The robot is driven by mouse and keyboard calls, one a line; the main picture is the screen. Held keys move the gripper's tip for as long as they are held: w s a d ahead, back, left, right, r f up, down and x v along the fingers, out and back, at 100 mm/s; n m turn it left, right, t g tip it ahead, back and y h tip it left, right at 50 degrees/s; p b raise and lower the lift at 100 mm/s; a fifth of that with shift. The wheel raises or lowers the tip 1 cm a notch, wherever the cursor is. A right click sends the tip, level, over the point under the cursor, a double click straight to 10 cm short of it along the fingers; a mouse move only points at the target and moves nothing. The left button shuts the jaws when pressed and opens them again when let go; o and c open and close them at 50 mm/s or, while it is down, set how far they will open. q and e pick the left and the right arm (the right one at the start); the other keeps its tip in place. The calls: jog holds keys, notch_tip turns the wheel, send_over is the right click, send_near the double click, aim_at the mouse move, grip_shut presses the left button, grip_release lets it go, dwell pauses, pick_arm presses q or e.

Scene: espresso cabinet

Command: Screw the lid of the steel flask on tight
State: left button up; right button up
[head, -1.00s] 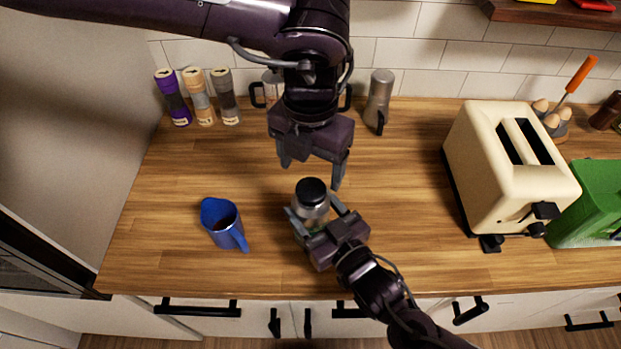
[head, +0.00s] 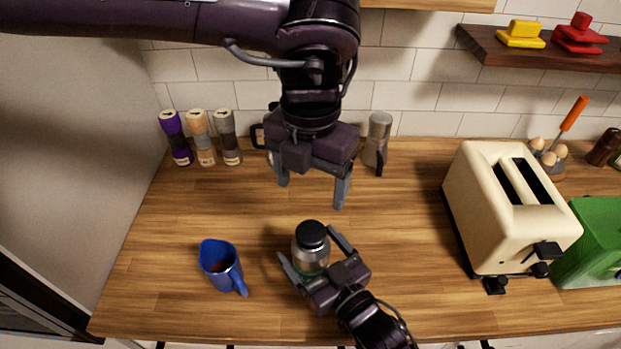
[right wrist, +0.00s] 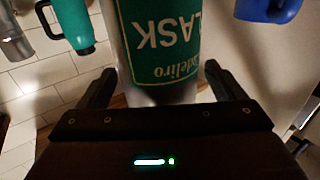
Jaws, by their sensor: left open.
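The steel flask (head: 311,262) stands upright on the wooden counter, with its black lid (head: 313,235) on top. I cannot tell how tight the lid is. Its green label shows large in the right wrist view (right wrist: 165,40). My right gripper (head: 306,243) is low beside the flask, with one finger on each side. In the right wrist view a gap shows between the flask and each finger, so it is open around the flask. My left gripper (head: 310,194) points down, open and empty, above and behind the lid, clear of it.
A blue jug (head: 220,266) stands left of the flask. A cream toaster (head: 505,210) and a green box-like thing (head: 595,245) are on the right. The counter between is clear.

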jog(key=shift+s+d+f, duration=0.15)
jog(key=shift+s, duration=0.1)
pick_arm(q)
notch_tip(320, 180, down, 2)
jog(key=shift+f+b, duration=0.15)
jog(key=shift+b, duration=1)
pick_arm(e)
jog(key=v, duration=0.6)
jog(key=shift+s+d, duration=0.15)
jog(key=shift+s, duration=0.05)
jog(key=shift+s+d, duration=0.25)
jog(key=shift+s, duration=0.05)
pick_arm(q)
jog(key=shift+f, duration=0.1)
